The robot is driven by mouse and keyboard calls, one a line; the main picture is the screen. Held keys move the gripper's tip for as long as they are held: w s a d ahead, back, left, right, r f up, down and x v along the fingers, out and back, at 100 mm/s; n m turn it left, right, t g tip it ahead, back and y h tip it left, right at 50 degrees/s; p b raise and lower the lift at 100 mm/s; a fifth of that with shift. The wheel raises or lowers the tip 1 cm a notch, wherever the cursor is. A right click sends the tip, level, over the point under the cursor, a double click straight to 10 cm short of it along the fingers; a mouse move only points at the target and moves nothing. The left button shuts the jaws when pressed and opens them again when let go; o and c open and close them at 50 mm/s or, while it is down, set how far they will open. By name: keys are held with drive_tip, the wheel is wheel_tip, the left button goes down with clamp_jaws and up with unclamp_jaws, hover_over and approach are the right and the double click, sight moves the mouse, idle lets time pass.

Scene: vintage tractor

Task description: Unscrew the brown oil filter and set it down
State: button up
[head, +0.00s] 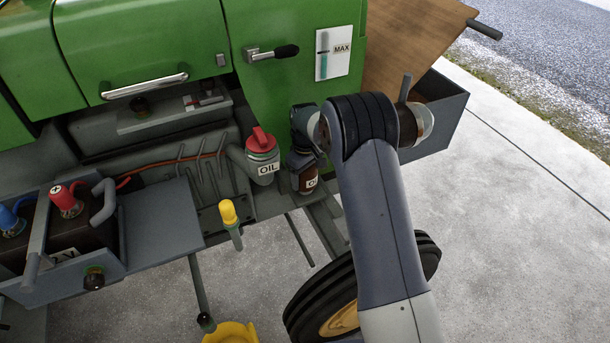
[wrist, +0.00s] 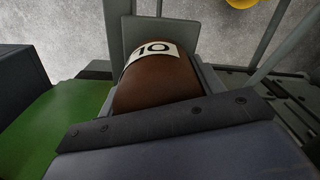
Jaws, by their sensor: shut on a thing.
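The brown oil filter (head: 307,181) stands below my gripper, beside the grey filler neck with the red cap (head: 262,143) marked OIL. It also shows in the wrist view (wrist: 155,82), large and close, with a white label on its side. My gripper (wrist: 160,65) is shut on the filter, one grey finger behind it and one at its side. In the head view my wrist and arm hide part of the filter's upper end. I cannot tell whether it is still seated in its mount.
A yellow-topped dipstick (head: 229,212) stands left of the filter. A battery (head: 70,225) sits in a tray at the left. A yellow container (head: 232,332) is on the floor below. A grey box (head: 437,115) is at right behind my arm. A wheel (head: 330,300) lies below.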

drive_tip(key=shift+n, duration=0.9)
drive_tip(key=shift+n, duration=0.8)
drive_tip(key=shift+n, duration=0.9)
drive_tip(key=o, duration=0.9)
drive_tip(key=shift+o, duration=0.2)
